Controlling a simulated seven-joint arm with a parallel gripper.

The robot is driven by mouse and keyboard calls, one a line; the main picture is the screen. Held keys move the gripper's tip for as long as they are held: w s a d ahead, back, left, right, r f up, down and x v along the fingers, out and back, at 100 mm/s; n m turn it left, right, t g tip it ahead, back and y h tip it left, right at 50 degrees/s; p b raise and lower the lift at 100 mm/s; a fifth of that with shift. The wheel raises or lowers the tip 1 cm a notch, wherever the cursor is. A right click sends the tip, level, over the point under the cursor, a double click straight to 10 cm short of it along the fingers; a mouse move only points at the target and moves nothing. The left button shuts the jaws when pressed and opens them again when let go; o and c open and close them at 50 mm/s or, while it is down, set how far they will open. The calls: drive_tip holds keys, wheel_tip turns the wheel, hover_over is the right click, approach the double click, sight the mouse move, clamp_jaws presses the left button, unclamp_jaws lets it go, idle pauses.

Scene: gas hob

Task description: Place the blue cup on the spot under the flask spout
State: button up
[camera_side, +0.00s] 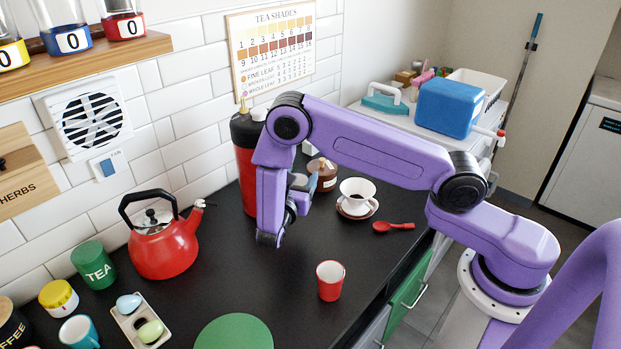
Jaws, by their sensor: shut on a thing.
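The flask (243,170) is tall and red with a black top, and stands at the back of the black counter by the tiled wall. My forearm and wrist hide its right side, its spout and the spot under it. My gripper (299,192) is just right of the flask, low over the counter and partly behind my wrist. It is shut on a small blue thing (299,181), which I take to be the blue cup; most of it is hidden. I cannot tell whether it touches the counter.
A red cup (330,281) is nearer the front, with a red spoon (393,227) behind. A red kettle (165,246) and teal mug (78,332) are left.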

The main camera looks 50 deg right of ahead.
drive_tip(key=shift+m+g, duration=0.4)
drive_tip(key=shift+g, duration=0.1)
drive_tip(key=shift+w+d+f, duration=0.1)
drive_tip(key=shift+w+f, duration=0.2)
drive_tip(key=shift+f, duration=1)
drive_tip(key=shift+w+d+f, duration=0.1)
drive_tip(key=shift+w+f, duration=0.15)
drive_tip(key=shift+f, duration=1.05)
drive_tip(key=shift+w+d+f, duration=0.1)
drive_tip(key=shift+w+f, duration=0.2)
drive_tip(key=shift+f, duration=1)
drive_tip(key=shift+f, duration=0.6)
drive_tip(key=o, duration=1.3)
drive_tip(key=shift+a, duration=0.1)
